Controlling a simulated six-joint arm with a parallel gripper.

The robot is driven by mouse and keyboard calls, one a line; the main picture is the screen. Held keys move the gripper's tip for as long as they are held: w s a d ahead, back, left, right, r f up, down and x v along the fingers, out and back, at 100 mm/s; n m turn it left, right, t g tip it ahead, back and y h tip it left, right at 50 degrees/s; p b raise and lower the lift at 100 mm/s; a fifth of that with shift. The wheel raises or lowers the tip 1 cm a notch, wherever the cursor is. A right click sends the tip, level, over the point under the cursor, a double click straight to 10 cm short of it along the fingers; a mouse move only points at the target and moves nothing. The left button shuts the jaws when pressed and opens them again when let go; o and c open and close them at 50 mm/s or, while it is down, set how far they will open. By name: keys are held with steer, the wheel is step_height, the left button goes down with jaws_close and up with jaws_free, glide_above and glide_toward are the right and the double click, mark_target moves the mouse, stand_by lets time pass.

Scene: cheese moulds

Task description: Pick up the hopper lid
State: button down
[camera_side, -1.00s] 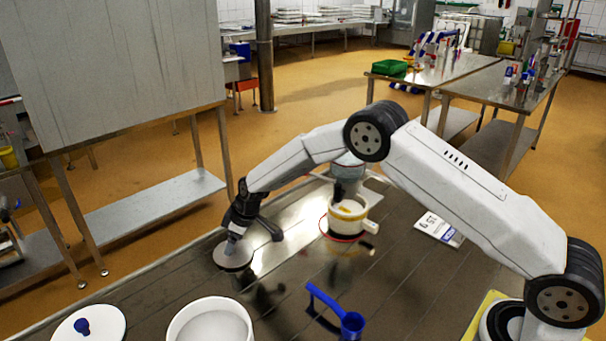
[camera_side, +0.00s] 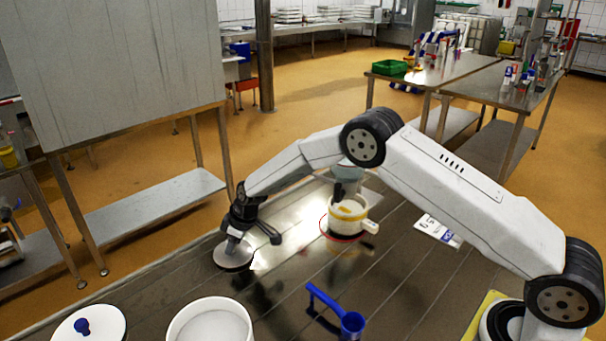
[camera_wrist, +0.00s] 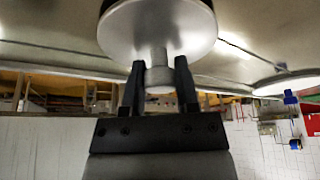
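The hopper lid (camera_side: 233,262) is a grey metal disc lying flat at the left part of the grey work table in the side view. In the wrist view its disc (camera_wrist: 190,25) fills the top middle, with a short stem and a round knob (camera_wrist: 159,78). My gripper (camera_side: 236,240) points down just above the lid. In the wrist view my gripper (camera_wrist: 160,80) has its two black fingers on either side of the knob. A narrow gap shows beside the right finger; the left finger is very close to the knob. Contact there cannot be told.
A white lid with a blue knob (camera_side: 82,327) and a white tub (camera_side: 176,325) stand at the front left. A blue-handled jug (camera_side: 351,325) stands at the front middle. A white pot with a yellow rim (camera_side: 346,222) is right of my gripper. A printed card (camera_side: 438,231) lies farther right.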

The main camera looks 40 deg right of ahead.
steer(key=shift+r, duration=0.1)
stand_by(0.3)
steer(key=shift+r, duration=0.75)
steer(key=s+d+r, duration=0.2)
steer(key=s+r, duration=0.9)
steer(key=s, duration=0.2)
steer(key=shift+s+r, duration=0.2)
steer(key=shift+s, duration=0.2)
